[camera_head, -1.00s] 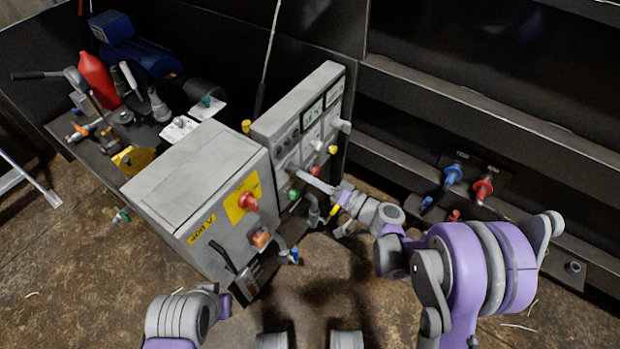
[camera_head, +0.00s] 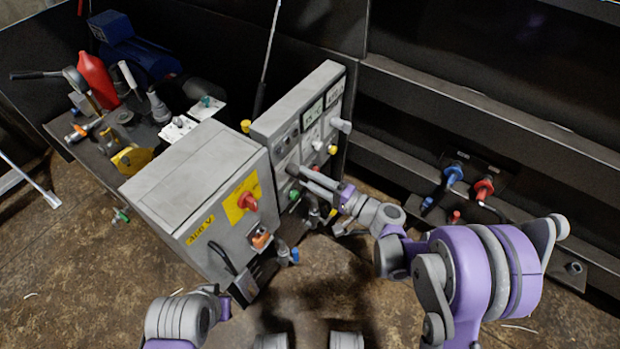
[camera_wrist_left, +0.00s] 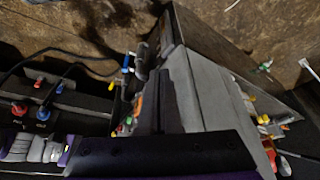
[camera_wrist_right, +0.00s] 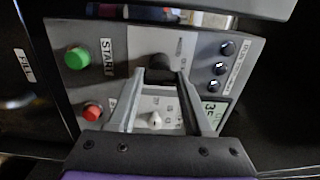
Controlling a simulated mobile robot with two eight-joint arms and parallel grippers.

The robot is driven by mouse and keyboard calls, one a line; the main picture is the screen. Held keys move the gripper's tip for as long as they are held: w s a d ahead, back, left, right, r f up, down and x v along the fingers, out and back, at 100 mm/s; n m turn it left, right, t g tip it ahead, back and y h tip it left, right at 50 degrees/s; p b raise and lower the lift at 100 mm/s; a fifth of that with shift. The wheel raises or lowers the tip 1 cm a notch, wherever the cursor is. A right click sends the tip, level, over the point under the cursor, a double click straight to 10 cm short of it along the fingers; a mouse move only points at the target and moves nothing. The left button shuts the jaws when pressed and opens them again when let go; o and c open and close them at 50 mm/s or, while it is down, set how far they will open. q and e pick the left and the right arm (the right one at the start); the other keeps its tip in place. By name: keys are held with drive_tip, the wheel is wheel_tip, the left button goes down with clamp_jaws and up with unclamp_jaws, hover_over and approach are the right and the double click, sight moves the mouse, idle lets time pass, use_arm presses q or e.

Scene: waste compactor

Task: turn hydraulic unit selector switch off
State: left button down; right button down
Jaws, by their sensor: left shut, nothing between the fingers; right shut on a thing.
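The selector switch (camera_wrist_right: 160,68) is a dark knob on the grey control panel (camera_wrist_right: 225,45), right of the green START button (camera_wrist_right: 77,58) in the right wrist view. My right gripper (camera_wrist_right: 160,82) is shut on this knob, one finger on each side. In the head view my right gripper (camera_head: 298,173) reaches the panel from the right, and its fingers largely hide the knob. The knob's exact angle is hard to read. My left gripper (camera_wrist_left: 160,105) is shut and empty, away from the panel; in the head view it is at the bottom left, mostly hidden by its arm.
A grey cabinet (camera_head: 195,180) with a red rotary switch (camera_head: 247,202) stands left of the panel. A red button (camera_wrist_right: 92,110) and a white-knobbed dial (camera_wrist_right: 155,120) lie close to my right fingers. Blue (camera_head: 453,174) and red (camera_head: 484,188) hose couplings are on the dark wall at right.

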idle(0.3)
drive_tip(key=shift+c, duration=1.6)
unclamp_jaws()
drive_tip(key=shift+d, duration=0.15)
drive_tip(key=p+v, duration=0.1)
drive_tip(key=v, duration=0.9)
drive_tip(key=shift+s+d, duration=0.2)
drive_tip(key=shift+s, duration=0.05)
drive_tip(key=shift+a, duration=0.1)
